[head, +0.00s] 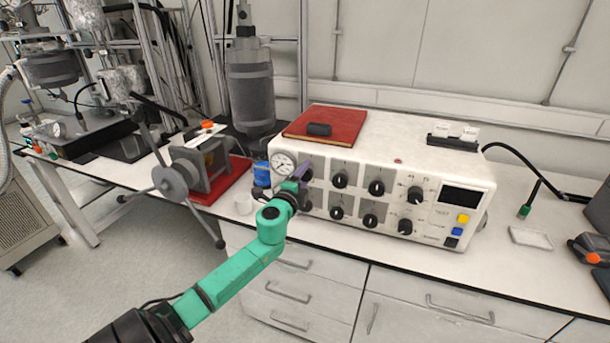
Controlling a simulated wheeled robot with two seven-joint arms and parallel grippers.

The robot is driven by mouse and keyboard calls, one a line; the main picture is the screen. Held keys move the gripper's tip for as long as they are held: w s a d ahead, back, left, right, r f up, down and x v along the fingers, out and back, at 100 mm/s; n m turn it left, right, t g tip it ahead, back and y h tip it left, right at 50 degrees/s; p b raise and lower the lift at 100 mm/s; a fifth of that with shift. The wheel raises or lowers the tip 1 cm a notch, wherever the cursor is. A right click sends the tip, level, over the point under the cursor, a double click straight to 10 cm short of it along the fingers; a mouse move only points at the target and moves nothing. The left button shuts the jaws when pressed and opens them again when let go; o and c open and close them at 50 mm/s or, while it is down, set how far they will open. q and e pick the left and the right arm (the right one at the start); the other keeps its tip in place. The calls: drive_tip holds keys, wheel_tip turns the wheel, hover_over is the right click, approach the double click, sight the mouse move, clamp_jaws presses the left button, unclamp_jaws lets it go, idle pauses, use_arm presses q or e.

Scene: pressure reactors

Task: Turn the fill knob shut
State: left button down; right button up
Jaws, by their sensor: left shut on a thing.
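A white control box (440,222) with rows of black knobs stands on the bench in the head view. A round pressure gauge (283,163) is at its upper left. My left gripper (300,176) reaches the left end of the panel, just right of the gauge. It is shut on a knob (307,174) of the upper row, mostly hidden by the gripper. I cannot read the labels, so I cannot tell from them which knob is the fill knob. Another upper knob (340,180) is just to the right. My right gripper is not in view.
A red book (338,136) with a small black object lies on the box. A small tray (531,238) lies right.

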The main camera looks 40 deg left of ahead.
use_arm(q)
drive_tip(key=m, duration=0.5)
drive_tip(key=shift+m, duration=0.3)
idle(0.4)
drive_tip(key=shift+c, duration=1.3)
unclamp_jaws()
drive_tip(key=b+v, duration=0.1)
drive_tip(key=v, duration=1.3)
drive_tip(key=shift+s+b, duration=0.3)
drive_tip(key=shift+b, duration=0.1)
